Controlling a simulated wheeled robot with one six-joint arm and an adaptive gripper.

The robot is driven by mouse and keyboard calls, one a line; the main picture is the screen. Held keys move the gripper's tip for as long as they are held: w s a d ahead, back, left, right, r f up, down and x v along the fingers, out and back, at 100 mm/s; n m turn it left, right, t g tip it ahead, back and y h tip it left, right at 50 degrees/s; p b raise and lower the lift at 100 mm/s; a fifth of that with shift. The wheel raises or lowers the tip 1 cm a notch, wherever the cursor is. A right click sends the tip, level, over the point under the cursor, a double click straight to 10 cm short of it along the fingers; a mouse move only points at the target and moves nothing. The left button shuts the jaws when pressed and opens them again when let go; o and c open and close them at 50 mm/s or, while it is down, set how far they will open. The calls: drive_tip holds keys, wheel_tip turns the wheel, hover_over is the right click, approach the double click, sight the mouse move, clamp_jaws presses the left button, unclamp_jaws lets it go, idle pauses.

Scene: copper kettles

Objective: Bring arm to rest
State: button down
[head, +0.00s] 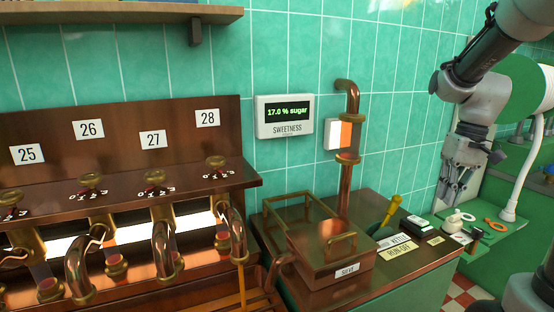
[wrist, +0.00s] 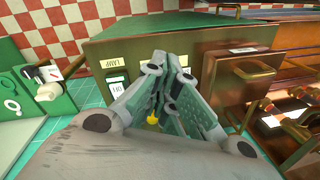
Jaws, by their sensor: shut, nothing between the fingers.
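My gripper (head: 449,198) hangs at the right in the head view, fingers pointing down, above and beyond the right end of the copper-topped counter (head: 405,262). It is clear of the things below it. In the wrist view my gripper (wrist: 167,72) shows its grey fingers brought together, with nothing held between them. My arm runs up from it to the upper right corner of the head view.
A copper pipe (head: 347,180) rises behind. Numbered taps line the left. A white lamp stem (head: 521,170) stands right of my gripper. The wall reading is 17.0 % sugar.

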drive_tip(key=s+a+r+t, duration=0.2)
drive_tip(key=s, duration=0.6)
drive_tip(key=s+a+r+t+h, duration=0.1)
drive_tip(key=s+a+r+t, duration=0.1)
drive_tip(key=s, duration=0.6)
drive_tip(key=shift+a+r+t+h, duration=0.25)
drive_tip(key=shift+r+t+h, duration=0.05)
drive_tip(key=shift+t, duration=0.1)
drive_tip(key=shift+s, duration=0.1)
